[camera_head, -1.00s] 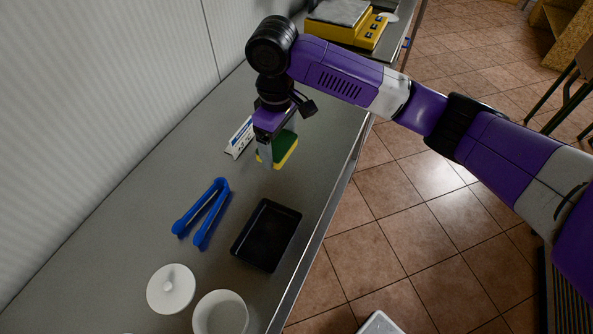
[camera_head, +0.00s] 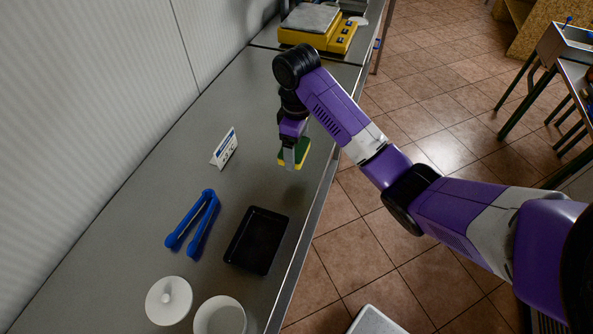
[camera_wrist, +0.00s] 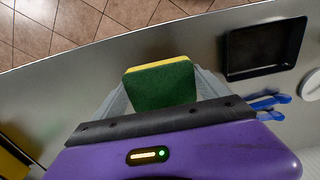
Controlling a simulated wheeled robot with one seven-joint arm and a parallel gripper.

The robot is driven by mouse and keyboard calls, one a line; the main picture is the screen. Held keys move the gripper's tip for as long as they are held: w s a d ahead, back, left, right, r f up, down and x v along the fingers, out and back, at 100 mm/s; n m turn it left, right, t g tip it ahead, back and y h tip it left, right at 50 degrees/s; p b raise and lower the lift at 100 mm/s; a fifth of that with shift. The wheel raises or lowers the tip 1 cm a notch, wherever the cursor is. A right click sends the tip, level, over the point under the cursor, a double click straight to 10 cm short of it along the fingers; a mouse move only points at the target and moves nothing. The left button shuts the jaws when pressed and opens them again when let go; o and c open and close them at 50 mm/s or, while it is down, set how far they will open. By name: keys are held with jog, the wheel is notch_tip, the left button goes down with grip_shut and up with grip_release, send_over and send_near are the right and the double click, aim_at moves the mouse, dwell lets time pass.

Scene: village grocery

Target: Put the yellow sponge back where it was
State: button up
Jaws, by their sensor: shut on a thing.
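The sponge (camera_head: 304,153), yellow with a green scouring side, is between the fingers of my gripper (camera_head: 292,158). My gripper is shut on it and holds it over the steel counter (camera_head: 235,100), near the counter's front edge. In the wrist view the sponge (camera_wrist: 160,86) sits between both fingers, green face toward the camera and a yellow strip along its top. I cannot tell exactly how high it is above the counter.
A black tray (camera_head: 257,240), blue tongs (camera_head: 193,222), a white lid (camera_head: 169,301) and a white tub (camera_head: 220,316) stand toward the near end. A small sign (camera_head: 224,148) stands left of my gripper. A yellow scale (camera_head: 318,28) is at the far end. Counter around the sponge is clear.

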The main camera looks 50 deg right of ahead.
jog(key=b, duration=0.2)
send_over(297, 177)
notch_tip(297, 177, down, 5)
jog(key=shift+a+r, duration=0.1)
jog(key=shift+f+b, duration=0.35)
jog(key=shift+f, duration=2.4)
jog(key=shift+f, duration=0.1)
jog(key=o, duration=1.3)
notch_tip(297, 177, up, 11)
jog(key=p, duration=0.4)
jog(key=shift+f, duration=0.2)
jog(key=shift+r+p, duration=0.4)
jog(key=shift+r, duration=0.45)
